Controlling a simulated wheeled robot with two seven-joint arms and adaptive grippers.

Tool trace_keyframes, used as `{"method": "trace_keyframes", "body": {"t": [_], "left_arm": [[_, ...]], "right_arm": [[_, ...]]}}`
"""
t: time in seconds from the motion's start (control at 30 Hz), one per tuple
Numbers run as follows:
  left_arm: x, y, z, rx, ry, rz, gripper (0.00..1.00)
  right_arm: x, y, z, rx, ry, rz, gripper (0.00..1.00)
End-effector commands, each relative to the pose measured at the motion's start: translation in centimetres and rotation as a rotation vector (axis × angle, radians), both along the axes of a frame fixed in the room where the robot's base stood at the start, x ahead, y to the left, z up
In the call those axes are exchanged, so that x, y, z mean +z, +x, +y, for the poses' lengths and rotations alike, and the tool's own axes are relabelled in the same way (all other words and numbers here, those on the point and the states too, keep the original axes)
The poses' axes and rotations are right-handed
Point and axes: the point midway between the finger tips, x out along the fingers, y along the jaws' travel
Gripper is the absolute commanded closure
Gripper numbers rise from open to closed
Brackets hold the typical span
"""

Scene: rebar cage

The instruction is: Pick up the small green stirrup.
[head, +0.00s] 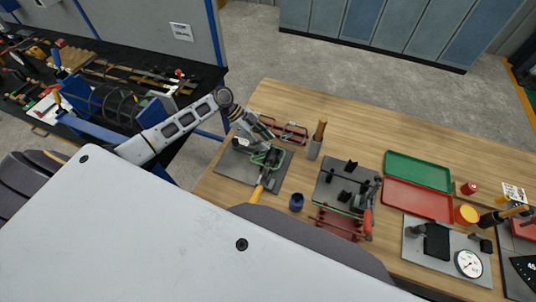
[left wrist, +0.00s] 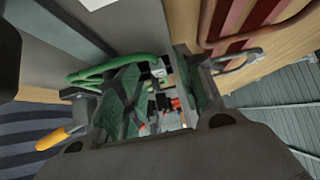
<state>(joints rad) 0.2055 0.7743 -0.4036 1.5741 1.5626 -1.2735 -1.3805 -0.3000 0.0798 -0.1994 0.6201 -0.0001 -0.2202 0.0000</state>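The small green stirrup (head: 268,158) lies on a grey plate (head: 232,167) at the left of the wooden bench in the head view. It is partly covered by my left gripper (head: 258,138), which reaches down over it from the upper left. In the left wrist view the green stirrup (left wrist: 120,64) shows as a green bar beside the left finger's tip. My left gripper (left wrist: 170,80) has its fingers apart there, with a gap between them. I cannot tell whether a finger touches the stirrup. My right gripper is not in view.
A yellow-handled tool (head: 261,188) lies close to the stirrup. Red stirrups (head: 290,131) and a wooden-handled tool in a grey holder (head: 315,148) stand behind. A blue cup (head: 296,202), a dark fixture plate (head: 335,183), green tray (head: 418,168) and red tray (head: 418,198) lie right.

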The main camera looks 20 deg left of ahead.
Motion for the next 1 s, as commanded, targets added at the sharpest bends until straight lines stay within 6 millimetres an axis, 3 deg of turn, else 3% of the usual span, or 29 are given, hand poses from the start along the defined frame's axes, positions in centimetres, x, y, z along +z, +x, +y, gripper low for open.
{"method": "trace_keyframes", "body": {"t": [0.37,0.67,1.0], "left_arm": [[-0.03,-0.01,0.03,0.0,0.001,0.0,0.62],[-0.03,-0.01,0.04,0.0,0.001,0.0,1.0],[0.03,0.02,0.03,0.0,0.0,0.0,1.0]], "right_arm": [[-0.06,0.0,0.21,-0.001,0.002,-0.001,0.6],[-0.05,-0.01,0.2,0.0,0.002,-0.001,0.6],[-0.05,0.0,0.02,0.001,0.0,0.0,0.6]]}}
